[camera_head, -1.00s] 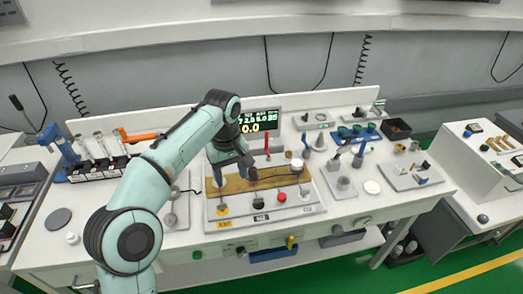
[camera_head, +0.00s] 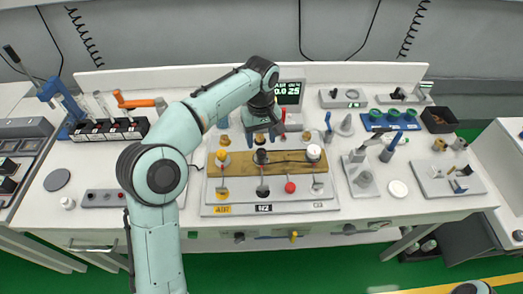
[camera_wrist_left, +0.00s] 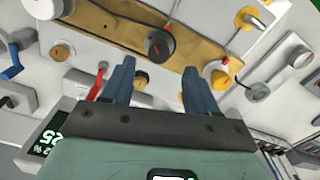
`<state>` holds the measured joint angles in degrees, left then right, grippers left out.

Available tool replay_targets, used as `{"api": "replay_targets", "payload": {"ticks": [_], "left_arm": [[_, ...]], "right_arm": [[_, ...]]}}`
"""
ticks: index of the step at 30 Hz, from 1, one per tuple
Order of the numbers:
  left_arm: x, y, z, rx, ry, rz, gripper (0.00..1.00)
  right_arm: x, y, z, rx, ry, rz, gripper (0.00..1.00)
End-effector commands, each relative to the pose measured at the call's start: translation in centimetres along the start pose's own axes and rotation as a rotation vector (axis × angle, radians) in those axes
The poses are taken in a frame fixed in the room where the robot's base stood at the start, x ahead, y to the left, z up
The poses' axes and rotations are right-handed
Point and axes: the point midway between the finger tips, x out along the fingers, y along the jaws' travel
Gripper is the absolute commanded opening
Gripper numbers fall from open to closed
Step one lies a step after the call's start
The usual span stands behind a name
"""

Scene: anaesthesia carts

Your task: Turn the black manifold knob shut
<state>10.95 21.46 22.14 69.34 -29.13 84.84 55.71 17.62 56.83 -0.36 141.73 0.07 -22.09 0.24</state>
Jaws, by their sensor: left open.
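The black manifold knob (camera_head: 261,157) sits in the middle of the brass manifold bar (camera_head: 285,166), between a yellow knob (camera_head: 222,158) at left and a white knob (camera_head: 313,152) at right. In the left wrist view the black knob (camera_wrist_left: 158,43) shows a red mark on its side and lies just beyond the fingertips, between their lines. My left gripper (camera_head: 263,137) is open and empty, just behind the knob in the head view. In the left wrist view its two blue-grey fingers (camera_wrist_left: 157,70) are spread apart and appear clear of the knob. My right gripper is out of view.
The panel's front row carries gauges or valves, including a red ball (camera_head: 290,187). A display (camera_head: 288,92) stands behind my gripper. A grey fixture (camera_head: 362,178) is to the right and an orange-handled tool (camera_head: 135,102) at the left. Bare bench lies along the front edge.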

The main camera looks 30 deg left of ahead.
Motion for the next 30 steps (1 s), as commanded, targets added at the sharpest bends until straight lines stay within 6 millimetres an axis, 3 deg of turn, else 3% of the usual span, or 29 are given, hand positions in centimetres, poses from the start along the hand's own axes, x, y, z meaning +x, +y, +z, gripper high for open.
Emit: {"api": "replay_targets", "payload": {"ticks": [3,9,21,26,27,30], "left_arm": [[2.5,-0.1,0.0,-0.001,-0.002,-0.002,0.59],[4.8,0.0,0.0,-0.001,0.001,0.000,0.59],[5.4,0.0,0.0,-0.001,0.001,0.001,0.59],[5.3,0.0,0.0,-0.001,0.001,0.001,0.07],[5.3,0.0,0.0,-0.001,0.001,0.001,0.03],[5.3,0.0,0.0,0.000,0.001,0.001,0.03]], "right_arm": [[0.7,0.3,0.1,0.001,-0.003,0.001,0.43],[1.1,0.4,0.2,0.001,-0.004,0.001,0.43],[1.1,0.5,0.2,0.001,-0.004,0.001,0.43],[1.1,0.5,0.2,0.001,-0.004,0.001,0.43],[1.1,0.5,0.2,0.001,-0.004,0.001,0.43],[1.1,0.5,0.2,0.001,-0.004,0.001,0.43]]}}
